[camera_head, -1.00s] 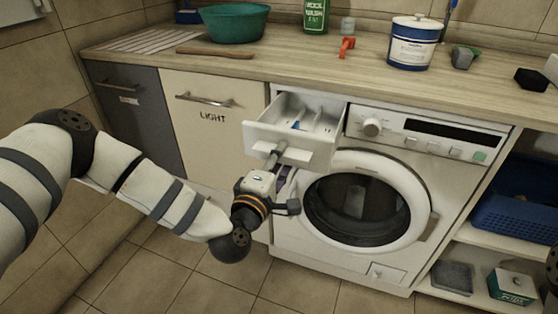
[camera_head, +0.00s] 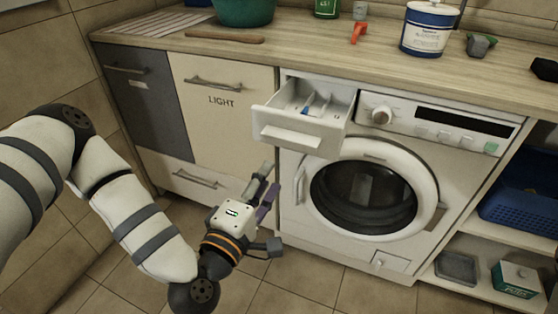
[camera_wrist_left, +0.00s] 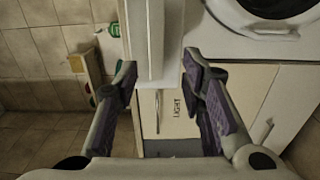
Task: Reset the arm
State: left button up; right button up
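My left arm comes in from the left in the head view. Its gripper (camera_head: 264,190) is in front of the cabinet, below and left of the pulled-out detergent drawer (camera_head: 304,114). In the left wrist view the two fingers of the left gripper (camera_wrist_left: 163,85) stand wide apart with nothing held between them. The white drawer front (camera_wrist_left: 154,40) shows beyond the fingertips, apart from them. The drawer is open, with its compartments visible. My right gripper is not in view.
The washing machine (camera_head: 362,196) has its round door shut. A light cabinet (camera_head: 222,125) marked LIGHT stands left of it. Shelves with a blue basket (camera_head: 520,208) and a green box (camera_head: 515,279) are at the right. The counter (camera_head: 330,52) holds several items. The floor in front is clear.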

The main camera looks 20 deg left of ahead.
pick_arm(q)
jog(key=s+d+f+m+g+h+p, duration=0.1)
jog(key=s+d+f+m+g+h, duration=0.1)
jog(key=s+d+f+m+g, duration=0.45)
jog(key=s+d+f+m+g+h+p, duration=0.15)
jog(key=s+f+m+g, duration=0.25)
jog(key=s+f, duration=0.5)
jog(key=s+a+f+m+g+y, duration=0.1)
jog(key=s+a+g, duration=0.4)
jog(key=s, duration=0.6)
jog(key=s+a+f+m+g+y, duration=0.2)
jog(key=s+a+m+g+y, duration=0.1)
jog(key=s+a, duration=0.4)
jog(key=s+m+g, duration=0.1)
jog(key=s+m, duration=0.1)
jog(key=s, duration=0.1)
jog(key=shift+s+a+f+m+g, duration=0.25)
jog(key=shift+s+a+m+g, duration=0.1)
jog(key=shift+s+a, duration=0.05)
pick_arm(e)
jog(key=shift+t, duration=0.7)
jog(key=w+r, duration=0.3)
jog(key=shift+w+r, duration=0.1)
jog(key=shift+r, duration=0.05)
